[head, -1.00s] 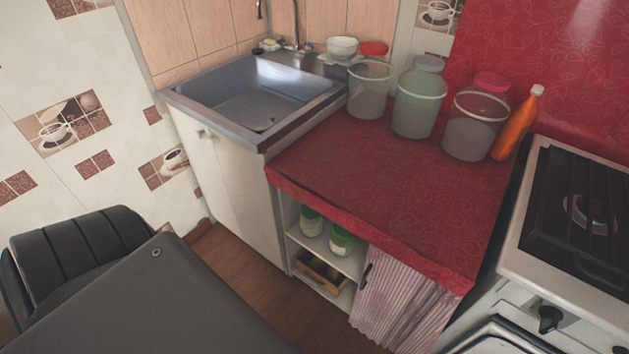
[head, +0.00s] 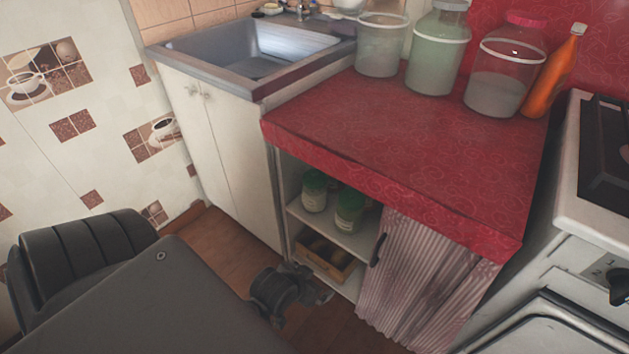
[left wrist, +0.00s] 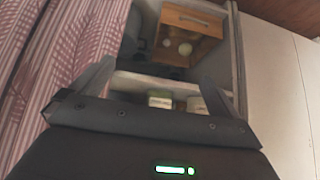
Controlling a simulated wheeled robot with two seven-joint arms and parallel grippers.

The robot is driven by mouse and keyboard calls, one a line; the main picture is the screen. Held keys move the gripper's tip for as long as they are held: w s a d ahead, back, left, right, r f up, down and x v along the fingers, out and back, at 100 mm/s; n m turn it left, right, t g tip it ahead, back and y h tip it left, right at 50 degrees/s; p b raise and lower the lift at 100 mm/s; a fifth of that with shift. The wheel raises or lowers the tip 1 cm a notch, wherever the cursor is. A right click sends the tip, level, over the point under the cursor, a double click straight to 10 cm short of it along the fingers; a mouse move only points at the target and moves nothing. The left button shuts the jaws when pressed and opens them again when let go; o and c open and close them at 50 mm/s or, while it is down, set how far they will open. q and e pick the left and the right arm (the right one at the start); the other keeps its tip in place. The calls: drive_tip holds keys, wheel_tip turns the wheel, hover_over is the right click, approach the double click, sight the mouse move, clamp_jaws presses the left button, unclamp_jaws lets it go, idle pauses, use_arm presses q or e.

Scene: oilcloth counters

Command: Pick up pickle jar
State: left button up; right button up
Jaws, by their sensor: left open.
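Two glass jars with green lids stand on the upper shelf of the open cabinet under the red counter. The rear-left jar (head: 315,192) and the front-right jar (head: 349,210) are side by side. Both look upright with pale labels; I cannot tell their contents. In the left wrist view, jar parts (left wrist: 160,100) show low, partly hidden behind my gripper's body. My left gripper (head: 322,294) is in front of the cabinet, lower than the jars and apart from them. In the left wrist view its fingers (left wrist: 165,78) are spread, with nothing between them.
A wooden crate (head: 328,262) with round items sits on the shelf below the jars. A stove (head: 580,235) stands right.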

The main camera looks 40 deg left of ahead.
use_arm(q)
drive_tip(key=w+a+n+t+y, duration=0.45)
drive_tip(key=w+a, duration=0.35)
drive_tip(key=w, duration=0.4)
drive_tip(key=n+t+y, duration=0.2)
drive_tip(key=y, duration=0.3)
approach(314, 201)
drive_tip(key=x, duration=0.2)
drive_tip(key=b+x, duration=0.1)
drive_tip(key=x, duration=0.4)
drive_tip(key=shift+w+a, duration=0.1)
drive_tip(key=shift+a, duration=0.15)
drive_tip(key=shift+b+x, duration=1.05)
drive_tip(key=shift+x, duration=1.35)
drive_tip(key=shift+w+a+f, duration=0.15)
drive_tip(key=shift+w, duration=0.1)
use_arm(e)
drive_tip(key=w+a+r+n+t+y, duration=0.2)
drive_tip(key=a+r+t+y, duration=0.3)
drive_tip(key=r, duration=0.5)
drive_tip(key=w+a+r+n+t+y, duration=0.2)
drive_tip(key=a+r+t+y, duration=0.3)
drive_tip(key=r, duration=0.6)
drive_tip(key=shift+w+a+t, duration=0.7)
drive_tip(key=shift+a+t, duration=0.3)
drive_tip(key=shift+t, duration=0.2)
drive_tip(key=shift+r, duration=0.1)
use_arm(q)
drive_tip(key=c, duration=1.4)
drive_tip(key=shift+c, duration=0.7)
